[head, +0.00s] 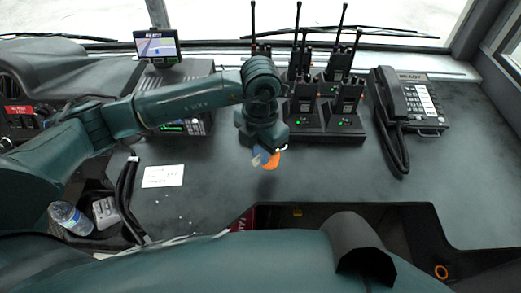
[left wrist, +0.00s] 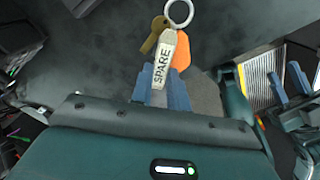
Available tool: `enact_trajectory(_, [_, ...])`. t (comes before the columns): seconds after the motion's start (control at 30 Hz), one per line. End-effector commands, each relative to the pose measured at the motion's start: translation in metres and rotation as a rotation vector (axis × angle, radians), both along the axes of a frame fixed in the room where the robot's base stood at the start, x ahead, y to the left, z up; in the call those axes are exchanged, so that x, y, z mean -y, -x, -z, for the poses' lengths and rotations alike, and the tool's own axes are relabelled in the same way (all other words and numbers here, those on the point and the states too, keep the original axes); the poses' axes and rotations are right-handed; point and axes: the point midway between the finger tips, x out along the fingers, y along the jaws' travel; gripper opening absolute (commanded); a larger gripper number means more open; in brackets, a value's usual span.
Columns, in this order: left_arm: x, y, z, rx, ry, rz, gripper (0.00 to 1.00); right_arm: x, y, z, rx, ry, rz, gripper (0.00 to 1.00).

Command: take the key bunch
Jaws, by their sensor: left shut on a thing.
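The key bunch (left wrist: 165,55) has a metal ring, a brass key, a pale tag marked SPARE and an orange tag. My left gripper (left wrist: 164,88) is shut on it, with the blue fingers at the lower part of the SPARE tag. In the head view my left gripper (head: 264,152) points down over the dark desk, and the orange part of the key bunch (head: 271,159) shows under it. The bunch looks held above the desk. Blue pieces at the right edge of the left wrist view may be my right gripper (left wrist: 288,84); its state is unclear.
Several radios in chargers (head: 318,122) stand just behind and right of my left gripper. A desk phone (head: 408,103) is farther right. A white note (head: 163,176) lies left, with a bottle (head: 70,218) near the left edge. An open recess lies at the front.

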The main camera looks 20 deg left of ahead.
Motion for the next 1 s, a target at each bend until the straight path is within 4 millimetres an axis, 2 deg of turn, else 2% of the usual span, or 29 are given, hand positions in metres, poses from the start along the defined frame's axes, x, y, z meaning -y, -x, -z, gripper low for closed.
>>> enact_trajectory(0.6, [0.000, 0.000, -0.032, 0.001, 0.000, 0.000, 0.00, 0.000, 0.000, -0.021, 0.005, 0.003, -0.004, 0.31])
enact_trajectory(1.0, [0.001, 0.000, -0.033, 0.001, 0.000, 0.025, 0.00, 0.000, 0.000, -0.021, 0.005, 0.002, -0.005, 0.31])
